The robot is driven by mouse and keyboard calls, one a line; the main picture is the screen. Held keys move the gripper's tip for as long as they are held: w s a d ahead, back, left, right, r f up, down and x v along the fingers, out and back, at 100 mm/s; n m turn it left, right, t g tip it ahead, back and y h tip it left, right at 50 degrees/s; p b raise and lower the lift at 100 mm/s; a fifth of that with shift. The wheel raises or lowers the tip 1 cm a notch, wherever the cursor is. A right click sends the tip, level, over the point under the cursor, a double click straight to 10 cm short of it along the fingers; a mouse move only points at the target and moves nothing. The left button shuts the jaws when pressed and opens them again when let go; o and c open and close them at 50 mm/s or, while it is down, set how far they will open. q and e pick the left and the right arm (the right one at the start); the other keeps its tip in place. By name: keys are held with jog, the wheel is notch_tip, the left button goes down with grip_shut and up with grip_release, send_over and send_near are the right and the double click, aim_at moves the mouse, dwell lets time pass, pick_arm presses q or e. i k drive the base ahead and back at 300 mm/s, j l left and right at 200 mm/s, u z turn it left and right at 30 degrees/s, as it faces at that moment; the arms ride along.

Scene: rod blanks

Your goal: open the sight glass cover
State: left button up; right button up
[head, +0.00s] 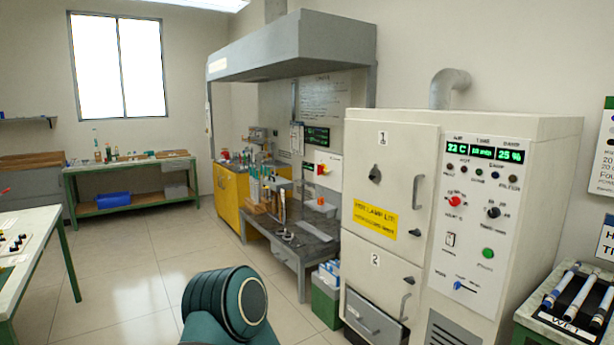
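A large cream cabinet (475,235) stands at the right in the head view. Its upper door, marked 1 (395,160), is shut. A small dark round piece with a tab (375,174) sits on this door; it may be the sight glass cover, but I cannot tell for sure. No glass shows around it. A grey bar handle (415,190) is at the door's right edge, with a dark latch below it. Neither gripper is in view. Only a teal and black part of my own arm shows at the bottom middle.
The lower door, marked 2 (385,275), is also shut. A grey low table (310,250) and a green-and-white bin (327,300) stand left of the cabinet. A rack of rods (575,300) is at the lower right. The tiled floor (140,265) is clear on the left.

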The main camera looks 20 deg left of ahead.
aim_at(375, 175)
jog(key=u, duration=0.4)
jog(key=i+j+z, duration=0.2)
jog(key=i, duration=0.25)
jog(key=i+j+z, duration=0.15)
jog(key=i+j, duration=0.15)
jog(key=i, duration=0.2)
jog(key=i+j+z, duration=0.2)
jog(key=i+j, duration=0.15)
jog(key=i, duration=0.1)
